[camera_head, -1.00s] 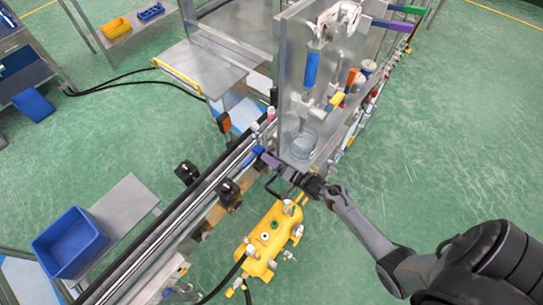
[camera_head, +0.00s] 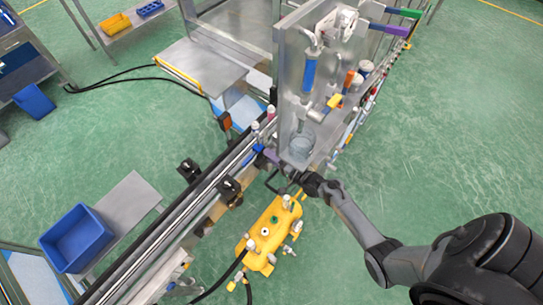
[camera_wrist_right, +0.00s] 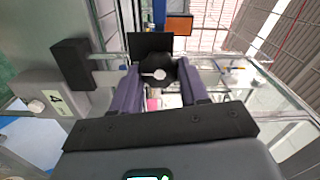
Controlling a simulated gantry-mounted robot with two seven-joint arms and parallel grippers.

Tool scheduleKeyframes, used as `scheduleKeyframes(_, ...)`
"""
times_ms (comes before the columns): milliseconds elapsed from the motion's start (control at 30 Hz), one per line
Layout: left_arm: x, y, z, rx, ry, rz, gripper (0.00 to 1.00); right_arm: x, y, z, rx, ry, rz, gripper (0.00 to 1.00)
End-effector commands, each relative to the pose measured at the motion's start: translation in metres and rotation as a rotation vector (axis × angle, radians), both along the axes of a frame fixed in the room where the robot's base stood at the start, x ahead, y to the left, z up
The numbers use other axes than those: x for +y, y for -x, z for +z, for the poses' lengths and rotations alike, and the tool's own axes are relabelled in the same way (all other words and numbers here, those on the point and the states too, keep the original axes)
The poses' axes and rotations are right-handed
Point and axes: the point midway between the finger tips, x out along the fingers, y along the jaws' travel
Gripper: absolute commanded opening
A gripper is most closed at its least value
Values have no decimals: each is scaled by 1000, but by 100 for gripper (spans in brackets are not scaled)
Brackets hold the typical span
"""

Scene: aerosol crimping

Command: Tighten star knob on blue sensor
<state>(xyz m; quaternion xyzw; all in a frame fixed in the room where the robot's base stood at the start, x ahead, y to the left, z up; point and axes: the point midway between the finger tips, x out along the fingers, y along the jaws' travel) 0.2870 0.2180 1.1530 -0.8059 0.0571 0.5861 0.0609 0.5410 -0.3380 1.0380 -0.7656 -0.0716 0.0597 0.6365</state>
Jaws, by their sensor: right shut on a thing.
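In the right wrist view, a black star knob (camera_wrist_right: 186,76) with a pale centre sits between the two purple fingers of my right gripper (camera_wrist_right: 165,78). The gripper is shut on this knob. A black plate (camera_wrist_right: 148,44) is just beyond it. In the head view, my right gripper (camera_head: 266,160) reaches in from the right to the conveyor's side rail. The blue sensor (camera_head: 258,148) is a small blue patch right at the fingertips. The knob is too small and covered to make out there. My left gripper is not in view.
A metal machine panel with a glass cup (camera_head: 303,143) stands close beside the gripper. A yellow tank (camera_head: 270,236) with fittings and hoses is below it. Black blocks (camera_head: 229,190) line the conveyor rail. A blue bin (camera_head: 76,238) is at the left. Floor on the right is clear.

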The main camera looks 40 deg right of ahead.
Motion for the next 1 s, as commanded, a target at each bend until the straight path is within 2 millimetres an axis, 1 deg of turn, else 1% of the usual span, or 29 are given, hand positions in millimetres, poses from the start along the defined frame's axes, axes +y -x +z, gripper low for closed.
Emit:
scheduleKeyframes(333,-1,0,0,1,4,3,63,0,0,1,-2,-4,1,14)
scheduleKeyframes(367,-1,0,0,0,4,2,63,0,0,1,-2,-4,1,47)
scheduleKeyframes(500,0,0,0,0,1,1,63,0,0,1,-1,-3,0,68)
scheduleKeyframes(833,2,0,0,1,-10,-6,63,0,2,0,0,-2,0,70)
scheduleKeyframes(1000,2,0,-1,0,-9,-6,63,-2,15,-1,1,-2,0,70)
